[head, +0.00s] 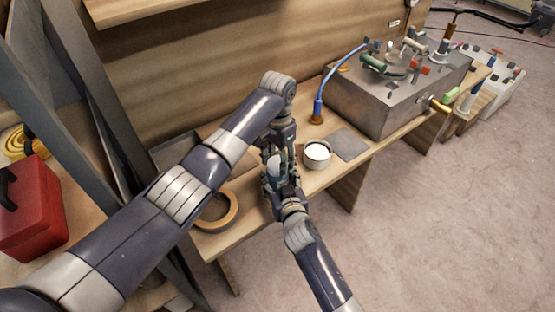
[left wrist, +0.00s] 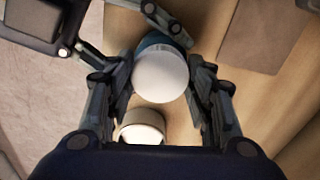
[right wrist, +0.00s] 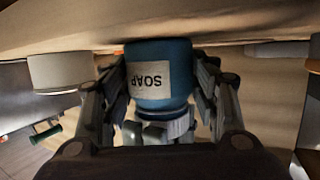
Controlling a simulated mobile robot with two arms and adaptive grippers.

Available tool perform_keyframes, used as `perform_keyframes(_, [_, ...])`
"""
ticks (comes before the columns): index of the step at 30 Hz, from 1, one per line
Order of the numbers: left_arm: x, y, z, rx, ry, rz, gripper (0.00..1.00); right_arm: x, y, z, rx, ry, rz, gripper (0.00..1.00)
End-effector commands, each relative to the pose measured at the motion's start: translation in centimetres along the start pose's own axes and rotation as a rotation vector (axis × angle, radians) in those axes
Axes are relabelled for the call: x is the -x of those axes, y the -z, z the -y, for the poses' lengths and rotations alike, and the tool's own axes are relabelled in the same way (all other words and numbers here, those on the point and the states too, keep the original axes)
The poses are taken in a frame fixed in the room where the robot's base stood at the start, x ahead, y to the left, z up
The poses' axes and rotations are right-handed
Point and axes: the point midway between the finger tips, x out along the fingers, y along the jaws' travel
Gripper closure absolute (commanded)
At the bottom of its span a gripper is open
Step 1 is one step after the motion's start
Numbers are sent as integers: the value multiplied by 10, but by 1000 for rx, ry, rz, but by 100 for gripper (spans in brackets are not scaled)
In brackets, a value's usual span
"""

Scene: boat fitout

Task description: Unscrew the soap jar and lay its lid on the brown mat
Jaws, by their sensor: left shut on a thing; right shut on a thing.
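The blue soap jar (right wrist: 158,60) stands on the bench; its SOAP label appears upside down in the right wrist view. My right gripper (head: 282,183) is shut on the jar's body from the side. My left gripper (left wrist: 160,82) reaches down from above, with its fingers closed on opposite sides of the round white lid (left wrist: 160,77). The lid is on or right at the jar's mouth; I cannot tell how loose it is. The brown mat (left wrist: 255,35) lies flat on the bench beside the jar, partly hidden by my left arm in the head view.
An open pale can (head: 317,154) with white contents stands close to the right of the jar. Beyond it lies a grey mat (head: 350,145). A tape roll (head: 217,211) sits near the bench's front left. A grey metal box (head: 385,100) with tools stands farther right.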

Motion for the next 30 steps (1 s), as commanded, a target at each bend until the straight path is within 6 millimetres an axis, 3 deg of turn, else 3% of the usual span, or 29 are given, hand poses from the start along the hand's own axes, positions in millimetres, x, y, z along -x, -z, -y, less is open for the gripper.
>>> perform_keyframes(11, [1, 0, 0, -2, 0, 0, 80, 0, -2, 0, 0, -1, 5, 100])
perform_keyframes(30, [22, 0, 0, -2, 1, -1, 80, 0, -2, 0, 0, -1, 4, 100])
